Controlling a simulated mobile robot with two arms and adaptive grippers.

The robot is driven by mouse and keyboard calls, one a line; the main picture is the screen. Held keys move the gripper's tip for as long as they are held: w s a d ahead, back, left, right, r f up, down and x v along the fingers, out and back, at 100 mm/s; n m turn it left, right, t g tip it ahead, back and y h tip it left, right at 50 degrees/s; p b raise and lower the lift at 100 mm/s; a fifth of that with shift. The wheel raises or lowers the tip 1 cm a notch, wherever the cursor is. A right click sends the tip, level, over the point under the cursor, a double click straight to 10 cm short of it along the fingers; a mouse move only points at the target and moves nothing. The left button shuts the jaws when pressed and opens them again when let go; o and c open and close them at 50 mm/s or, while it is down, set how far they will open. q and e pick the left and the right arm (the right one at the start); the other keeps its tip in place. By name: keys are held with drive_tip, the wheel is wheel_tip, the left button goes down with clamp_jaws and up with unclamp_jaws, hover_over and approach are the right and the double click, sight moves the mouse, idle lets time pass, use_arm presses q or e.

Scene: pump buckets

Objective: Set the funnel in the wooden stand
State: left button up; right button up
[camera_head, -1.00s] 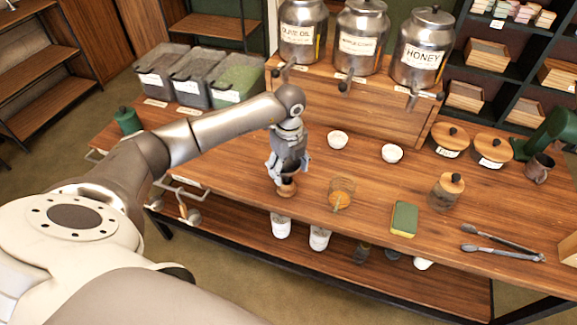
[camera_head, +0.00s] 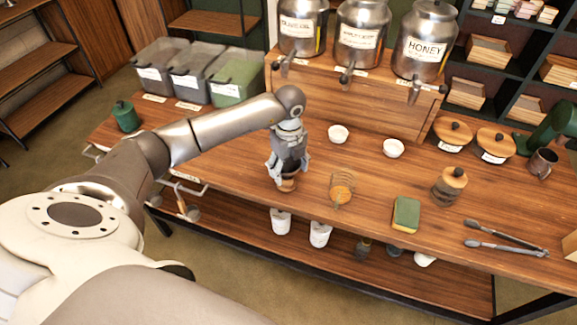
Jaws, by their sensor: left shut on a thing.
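My left gripper (camera_head: 288,170) points down over the front of the wooden counter, left of centre. It is shut on a small dark piece, probably the funnel, which the fingers mostly hide. Directly below the fingertips is a small round wooden piece (camera_head: 287,186), probably the wooden stand, low at the counter top. I cannot tell whether the funnel is seated in the stand or just above it. My right gripper is not in view.
A green sponge (camera_head: 406,214), a lidded jar (camera_head: 449,187) and tongs (camera_head: 505,243) lie further right. Metal dispensers (camera_head: 424,45) stand at the back.

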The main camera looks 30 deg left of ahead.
use_arm(q)
drive_tip(key=shift+f, duration=0.35)
drive_tip(key=o, duration=1.1)
wheel_tip(320, 180, up, 12)
drive_tip(key=shift+r, duration=0.1)
idle(0.3)
